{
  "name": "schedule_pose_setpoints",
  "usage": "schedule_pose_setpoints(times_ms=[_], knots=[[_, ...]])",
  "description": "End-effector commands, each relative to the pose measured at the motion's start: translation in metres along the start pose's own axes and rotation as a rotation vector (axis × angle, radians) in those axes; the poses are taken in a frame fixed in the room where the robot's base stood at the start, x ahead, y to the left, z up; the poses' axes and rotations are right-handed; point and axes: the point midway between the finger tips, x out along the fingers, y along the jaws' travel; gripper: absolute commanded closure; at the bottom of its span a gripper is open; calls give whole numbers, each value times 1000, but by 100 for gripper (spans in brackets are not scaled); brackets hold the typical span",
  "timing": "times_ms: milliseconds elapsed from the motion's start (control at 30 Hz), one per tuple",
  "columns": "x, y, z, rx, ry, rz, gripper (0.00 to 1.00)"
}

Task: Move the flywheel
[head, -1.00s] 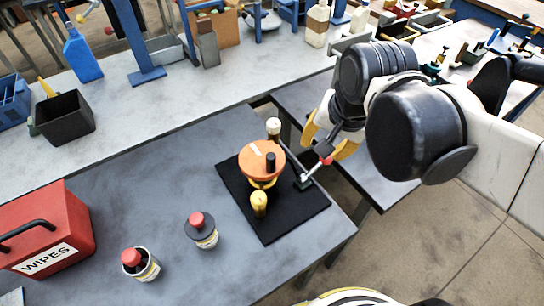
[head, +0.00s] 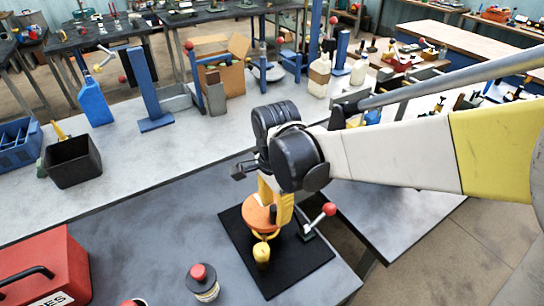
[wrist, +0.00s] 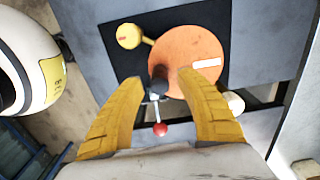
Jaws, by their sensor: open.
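The flywheel is an orange disc with a white label (wrist: 187,62), mounted on a black mat (head: 300,277). A dark upright knob (wrist: 159,77) stands near its edge in the wrist view. In the head view, my gripper partly covers the flywheel (head: 258,217). My gripper (wrist: 160,85) has yellow fingers spread wide apart. It is open above the flywheel, and the knob shows between its fingertips. The right fingertip overlaps the disc in the picture; I cannot tell if they touch.
A yellow piece (head: 261,254) stands in front of the flywheel. A lever with a red ball (head: 329,209) is on the mat's right. A red wipes box (head: 45,270) and red-capped container (head: 201,281) stand left. Table space between them and the mat is clear.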

Motion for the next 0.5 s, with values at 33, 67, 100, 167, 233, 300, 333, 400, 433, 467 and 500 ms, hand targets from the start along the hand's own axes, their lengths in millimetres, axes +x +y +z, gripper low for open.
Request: schedule_pose_setpoints(times_ms=[33, 67, 100, 167, 233, 300, 333, 400, 433, 467, 500], knots=[[10, 0, 0, 0, 0, 0, 56], [13, 0, 0, 0, 0, 0, 56], [17, 0, 0, 0, 0, 0, 56], [21, 0, 0, 0, 0, -1, 56], [24, 0, 0, 0, 0, -1, 56], [25, 0, 0, 0, 0, -1, 56], [25, 0, 0, 0, 0, -1, 56], [25, 0, 0, 0, 0, -1, 56], [25, 0, 0, -1, 0, -1, 56], [25, 0, 0, -1, 0, -1, 56], [24, 0, 0, -1, 0, -1, 56]])
